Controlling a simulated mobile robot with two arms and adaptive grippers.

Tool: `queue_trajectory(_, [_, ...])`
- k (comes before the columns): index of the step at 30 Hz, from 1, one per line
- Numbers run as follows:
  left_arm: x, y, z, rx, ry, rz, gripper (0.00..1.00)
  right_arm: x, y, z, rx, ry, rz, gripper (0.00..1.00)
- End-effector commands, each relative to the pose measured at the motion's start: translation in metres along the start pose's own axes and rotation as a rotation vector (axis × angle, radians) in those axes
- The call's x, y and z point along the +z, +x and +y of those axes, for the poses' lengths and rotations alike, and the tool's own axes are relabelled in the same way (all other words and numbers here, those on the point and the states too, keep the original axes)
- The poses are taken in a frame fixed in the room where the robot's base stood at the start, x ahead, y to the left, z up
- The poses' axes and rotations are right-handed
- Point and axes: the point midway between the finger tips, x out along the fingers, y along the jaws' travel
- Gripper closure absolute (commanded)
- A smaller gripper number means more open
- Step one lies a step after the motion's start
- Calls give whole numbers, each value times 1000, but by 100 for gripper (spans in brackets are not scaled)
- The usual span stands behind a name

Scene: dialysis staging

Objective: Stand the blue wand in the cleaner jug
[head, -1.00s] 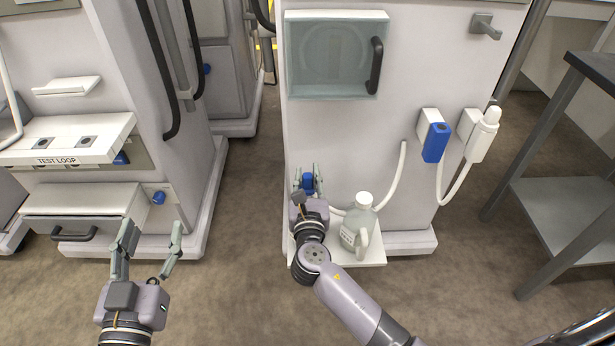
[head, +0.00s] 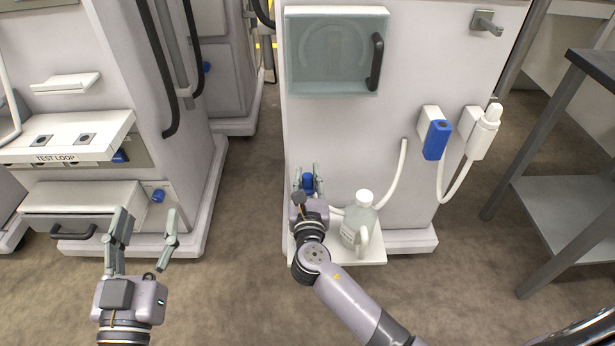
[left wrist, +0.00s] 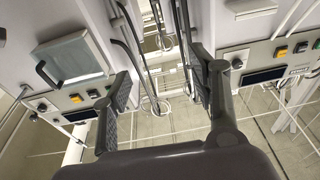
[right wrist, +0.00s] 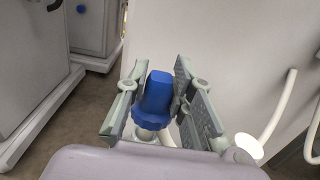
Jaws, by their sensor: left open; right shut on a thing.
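My right gripper (head: 307,180) is shut on the blue wand (right wrist: 156,95). Its blue head with a ribbed collar stands upright between the fingers in the right wrist view, with white parts below it. A translucent jug (head: 352,236) with a white cap (head: 364,197) stands on the low shelf, just right of the right gripper. Its label is unreadable, and the cap also shows in the right wrist view (right wrist: 249,148). My arm hides the wand's lower end and what lies beneath it. My left gripper (head: 146,226) is open and empty, away from the shelf.
The jug's shelf (head: 372,256) sticks out from the machine. A white hose (head: 397,175) runs down behind the jug. A blue-faced holder (head: 435,140) and a white wand (head: 485,133) hang at the right. A drawer (head: 82,205) lies behind my left gripper. Floor is clear between machines.

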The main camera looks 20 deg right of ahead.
Motion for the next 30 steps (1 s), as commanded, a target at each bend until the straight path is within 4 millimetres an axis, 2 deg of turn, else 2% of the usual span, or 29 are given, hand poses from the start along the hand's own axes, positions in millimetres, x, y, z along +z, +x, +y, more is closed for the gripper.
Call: queue_trajectory(30, [-27,1,4,10,-5,147,45,-8,0,0,0,0,0,100])
